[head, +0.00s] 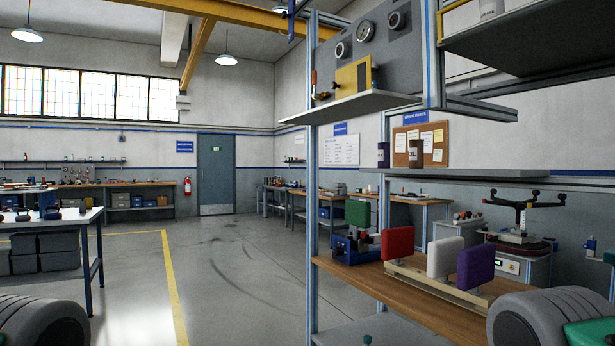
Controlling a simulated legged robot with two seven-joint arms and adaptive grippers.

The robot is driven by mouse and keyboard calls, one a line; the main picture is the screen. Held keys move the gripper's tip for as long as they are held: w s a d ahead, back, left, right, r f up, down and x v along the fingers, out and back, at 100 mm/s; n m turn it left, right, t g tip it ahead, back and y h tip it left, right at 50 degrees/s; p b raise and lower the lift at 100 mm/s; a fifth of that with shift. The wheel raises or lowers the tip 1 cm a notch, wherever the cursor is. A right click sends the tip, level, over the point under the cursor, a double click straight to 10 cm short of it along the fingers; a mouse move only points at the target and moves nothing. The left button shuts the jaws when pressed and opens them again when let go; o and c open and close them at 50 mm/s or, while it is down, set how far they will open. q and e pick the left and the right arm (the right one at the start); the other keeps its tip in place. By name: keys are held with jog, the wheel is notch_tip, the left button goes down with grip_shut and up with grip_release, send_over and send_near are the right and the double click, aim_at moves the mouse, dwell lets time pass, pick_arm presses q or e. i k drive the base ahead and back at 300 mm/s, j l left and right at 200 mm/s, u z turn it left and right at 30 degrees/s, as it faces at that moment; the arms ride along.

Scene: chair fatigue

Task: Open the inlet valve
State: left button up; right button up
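A grey panel (385,55) with several round dials stands on the upper left shelf of the rack. At its left end is a small brass-coloured fitting (322,96) with an upright orange-red handle (314,78). It looks like a valve, but it is small and I cannot read a label or tell its setting. A yellow plate (347,76) with a dark part stands just right of it. Neither of my grippers shows in the head view; only ribbed grey parts, apparently of my arms, show at both lower corners.
The fitting's shelf (350,106) hangs above a wooden bench (400,300) bearing red, white and purple pads and a blue device (355,248). A middle shelf (470,173) holds two dark canisters. A rack post (312,200) stands at left. The floor (230,270) left of it is clear.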

aim_at(315, 83)
jog(key=i+j+z, duration=0.15)
jog(key=i, duration=0.7)
